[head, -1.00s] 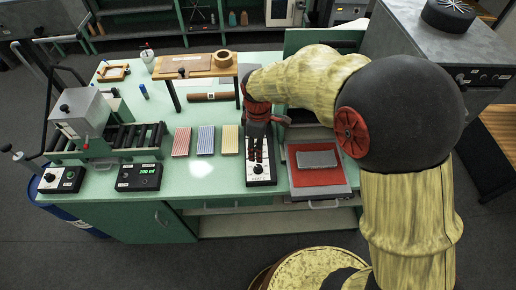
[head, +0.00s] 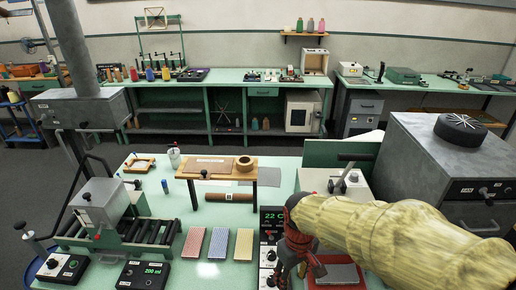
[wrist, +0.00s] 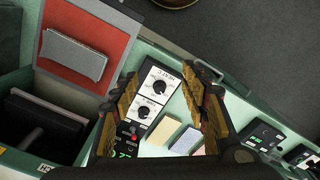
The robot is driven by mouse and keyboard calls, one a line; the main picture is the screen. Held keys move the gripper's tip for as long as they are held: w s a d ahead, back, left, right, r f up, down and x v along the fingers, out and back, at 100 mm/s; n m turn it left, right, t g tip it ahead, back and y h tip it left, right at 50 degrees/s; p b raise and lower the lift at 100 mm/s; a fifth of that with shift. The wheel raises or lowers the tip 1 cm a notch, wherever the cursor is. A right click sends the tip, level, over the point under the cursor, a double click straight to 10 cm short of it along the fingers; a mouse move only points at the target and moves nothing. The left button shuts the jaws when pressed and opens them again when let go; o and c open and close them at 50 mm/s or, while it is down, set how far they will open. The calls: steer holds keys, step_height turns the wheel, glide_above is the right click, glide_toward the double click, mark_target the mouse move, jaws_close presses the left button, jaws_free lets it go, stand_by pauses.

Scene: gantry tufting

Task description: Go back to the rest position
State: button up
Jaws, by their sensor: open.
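My gripper (head: 298,272) is at the bottom of the head view, in front of the right part of the green bench (head: 205,270). In the wrist view my gripper (wrist: 165,82) has its two fingers spread apart with nothing between them. The same box (head: 268,252) shows in the head view just left of my gripper, with a lit display. My gripper appears above the bench and apart from the box. My forearm hides part of the bench's right side.
Red, blue and yellow striped pads (head: 216,243) lie left of the box. A red mat (wrist: 85,68) bears a grey block (wrist: 75,52), beside an open dark compartment (wrist: 40,125). A wooden raised shelf (head: 215,173) stands behind. A grey cabinet (head: 440,170) stands at right.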

steer(key=s+d+r+m+t+b, duration=0.5)
steer(key=s+d+r, duration=0.4)
steer(key=s, duration=0.2)
steer(key=shift+d+r+m+t, duration=0.3)
steer(key=shift+r+m, duration=0.1)
steer(key=shift+m, duration=0.1)
stand_by(1.2)
